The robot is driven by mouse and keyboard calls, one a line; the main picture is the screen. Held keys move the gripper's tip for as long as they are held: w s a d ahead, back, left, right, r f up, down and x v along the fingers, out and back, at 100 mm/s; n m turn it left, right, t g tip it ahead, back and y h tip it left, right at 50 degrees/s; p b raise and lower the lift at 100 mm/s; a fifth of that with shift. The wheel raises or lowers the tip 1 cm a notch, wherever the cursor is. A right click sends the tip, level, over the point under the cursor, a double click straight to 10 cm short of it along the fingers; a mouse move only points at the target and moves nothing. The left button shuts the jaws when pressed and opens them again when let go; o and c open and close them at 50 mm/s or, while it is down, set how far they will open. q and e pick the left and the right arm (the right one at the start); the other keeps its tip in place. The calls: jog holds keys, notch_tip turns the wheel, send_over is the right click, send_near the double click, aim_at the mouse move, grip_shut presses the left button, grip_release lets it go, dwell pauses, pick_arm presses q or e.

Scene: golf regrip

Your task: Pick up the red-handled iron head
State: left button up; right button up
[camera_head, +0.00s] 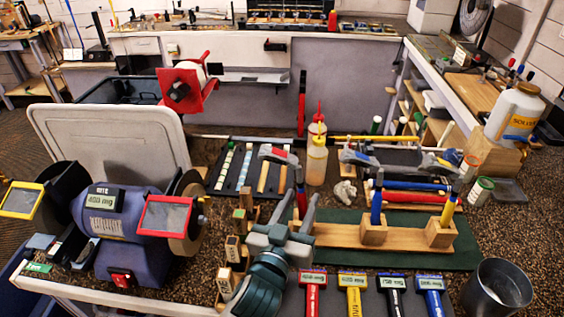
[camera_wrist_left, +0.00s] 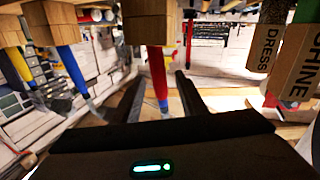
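The red-handled iron head (camera_head: 301,201) stands upright at the left end of the wooden stand, with its tip upward. In the left wrist view its red handle (camera_wrist_left: 157,72) comes out of a wooden block and lies between my fingers. My left gripper (camera_head: 297,211) is open around the red handle, one finger on each side. In the wrist view, gaps show between the handle and the fingers (camera_wrist_left: 155,97). The handle's base is hidden behind my gripper in the head view. My right gripper is not in view.
The wooden stand (camera_head: 337,236) also holds a blue-handled piece (camera_head: 376,205) and a yellow-handled piece (camera_head: 448,212). Small wooden blocks (camera_head: 233,248) stand close left of my gripper, beside a blue bench grinder (camera_head: 125,215). Several labelled brushes and a metal cup (camera_head: 497,290) are in front.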

pick_arm(q)
jog(key=shift+w+d, duration=0.2)
jog(key=shift+w, duration=0.45)
grip_shut()
jog(key=shift+r, duration=0.1)
